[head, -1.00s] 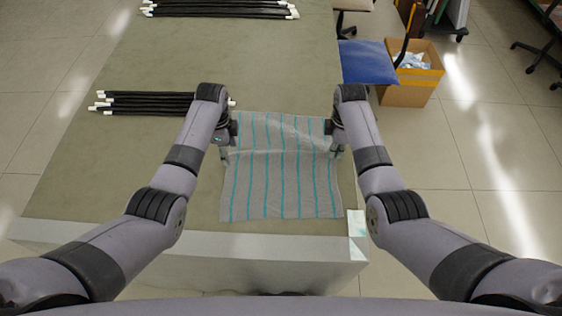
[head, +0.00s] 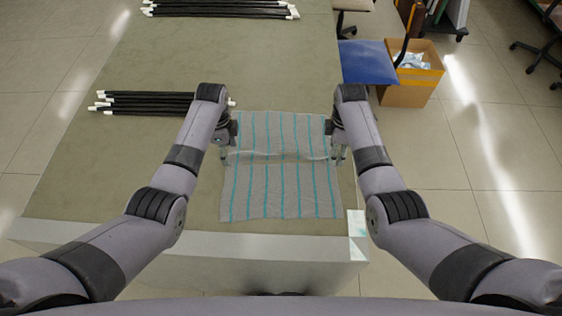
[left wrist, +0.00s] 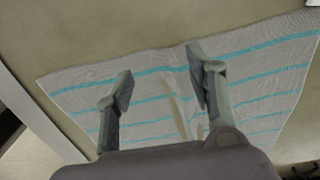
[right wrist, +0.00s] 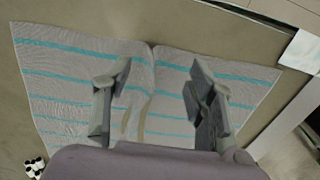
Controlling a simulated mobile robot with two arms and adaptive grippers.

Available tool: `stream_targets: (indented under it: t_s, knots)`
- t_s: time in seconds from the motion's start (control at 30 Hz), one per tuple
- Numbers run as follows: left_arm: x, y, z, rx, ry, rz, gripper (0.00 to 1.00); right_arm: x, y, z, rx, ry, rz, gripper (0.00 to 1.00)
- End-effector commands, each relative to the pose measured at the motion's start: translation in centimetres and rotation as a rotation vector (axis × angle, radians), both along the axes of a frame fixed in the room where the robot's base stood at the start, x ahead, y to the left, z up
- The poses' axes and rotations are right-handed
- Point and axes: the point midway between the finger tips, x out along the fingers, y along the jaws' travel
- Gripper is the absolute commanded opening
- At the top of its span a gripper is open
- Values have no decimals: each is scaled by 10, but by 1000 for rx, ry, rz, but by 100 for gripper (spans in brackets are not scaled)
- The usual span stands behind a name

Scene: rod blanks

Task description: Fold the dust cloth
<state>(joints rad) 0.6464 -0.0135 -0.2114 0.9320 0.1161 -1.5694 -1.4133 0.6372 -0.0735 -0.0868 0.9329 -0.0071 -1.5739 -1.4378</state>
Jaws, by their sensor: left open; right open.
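The dust cloth (head: 280,190) is grey with teal stripes and lies spread on the table near its front edge. A crease or low ridge runs across it between my two grippers. It also fills much of the left wrist view (left wrist: 150,95) and the right wrist view (right wrist: 60,80). My left gripper (head: 226,152) is open and empty at the cloth's left edge; its fingers show apart over the cloth in the left wrist view (left wrist: 160,78). My right gripper (head: 338,154) is open at the right edge, fingers apart over the cloth in the right wrist view (right wrist: 160,80).
Black rods with white ends (head: 150,103) lie on the table (head: 110,170) left of the cloth, and another bundle (head: 220,9) lies at the back. A white-green card (head: 357,222) is at the front right corner.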

Motion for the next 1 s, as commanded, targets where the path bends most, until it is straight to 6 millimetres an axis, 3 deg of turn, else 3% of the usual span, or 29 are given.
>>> stream_targets:
  t_s: [0.1,0.53,0.83,1.0]
  knots:
    - [0,0,0,0,0,0,50,0,0,0,0,0,0,52]
    - [0,0,0,0,0,0,50,0,0,0,0,0,0,80]
    - [0,0,1,0,0,0,50,0,0,1,0,0,0,80]
    - [0,0,12,0,0,0,50,0,0,12,0,0,0,80]
